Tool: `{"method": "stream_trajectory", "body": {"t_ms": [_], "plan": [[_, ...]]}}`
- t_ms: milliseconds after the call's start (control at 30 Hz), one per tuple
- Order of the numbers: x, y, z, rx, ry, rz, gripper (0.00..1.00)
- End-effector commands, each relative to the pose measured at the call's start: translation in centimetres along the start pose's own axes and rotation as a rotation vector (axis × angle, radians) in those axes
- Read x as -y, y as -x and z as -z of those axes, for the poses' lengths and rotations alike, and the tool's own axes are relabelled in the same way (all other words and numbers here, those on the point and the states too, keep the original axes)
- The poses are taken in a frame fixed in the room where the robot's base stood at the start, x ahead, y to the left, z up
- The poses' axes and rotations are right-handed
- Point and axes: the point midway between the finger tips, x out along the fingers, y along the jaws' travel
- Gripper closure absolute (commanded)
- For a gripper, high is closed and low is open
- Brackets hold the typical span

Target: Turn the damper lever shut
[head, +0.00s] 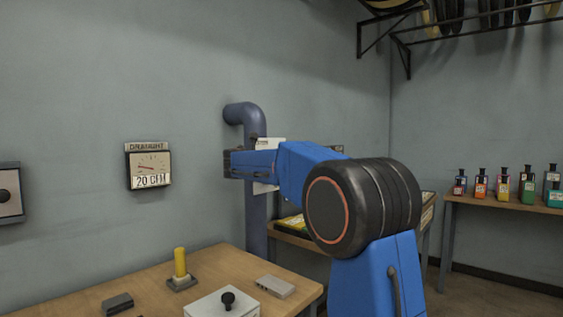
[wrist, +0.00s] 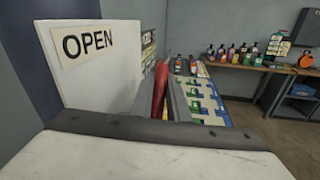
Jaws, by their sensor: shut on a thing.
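The damper lever has a red handle (wrist: 160,88), seen in the wrist view between the dark fingers of my gripper (wrist: 168,98). My gripper is shut on it. A white plate (wrist: 110,85) with a tan label reading OPEN (wrist: 85,42) stands just to the left of the handle. In the head view my gripper (head: 230,163) is at the blue-grey duct pipe (head: 256,215), and it hides the lever there. Part of the white plate (head: 270,145) shows behind my arm. How far the lever is turned I cannot tell.
A wall gauge (head: 150,166) reads 20 CFM. A wooden bench (head: 150,280) in front holds a yellow-handled item (head: 181,264), a white box with a black knob (head: 222,304) and a grey block (head: 275,286). Bottles (head: 503,185) stand on a right-hand bench.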

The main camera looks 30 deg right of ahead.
Motion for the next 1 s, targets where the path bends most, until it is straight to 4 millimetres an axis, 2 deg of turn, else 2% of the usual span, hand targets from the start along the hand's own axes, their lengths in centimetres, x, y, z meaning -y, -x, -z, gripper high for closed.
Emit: {"method": "stream_trajectory", "body": {"t_ms": [367, 1000], "plan": [[0.4, -1.5, 1.0, -0.239, -0.045, 0.025, 1.00], [1.0, -3.5, 4.5, -0.776, -0.134, 0.079, 1.00]]}}
